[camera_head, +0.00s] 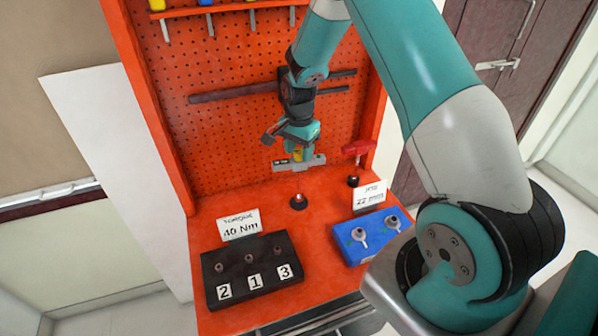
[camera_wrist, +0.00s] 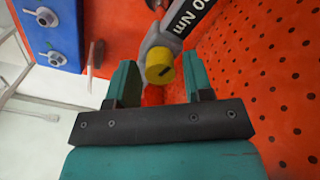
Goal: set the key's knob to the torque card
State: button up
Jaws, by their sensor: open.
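The torque card (camera_head: 240,224) is white and reads 40 Nm; it stands behind the black block at the left of the bench. The key (camera_head: 312,162) shows as a grey bar below my gripper (camera_head: 296,146). In the wrist view the key (camera_wrist: 156,40) has a grey head and a dark strip whose visible lettering ends in "0 Nm"; its first part is cut off. Its yellow knob (camera_wrist: 160,66) has a dark slot. My gripper (camera_wrist: 163,82) is open, the knob showing between and beyond its fingertips. I cannot tell whether they touch it.
A black block (camera_head: 240,285) has sockets labelled 2, 1, 3. A blue tray (camera_head: 352,254) holds two ring-ended pieces, with a 22 mm card (camera_head: 369,195) behind. A black post (camera_head: 298,201) stands below my gripper; a red handle (camera_head: 358,147) is to its right. The orange pegboard (camera_head: 225,120) rises behind.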

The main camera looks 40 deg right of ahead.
jog(key=n, duration=1.1)
jog(key=c, duration=0.6)
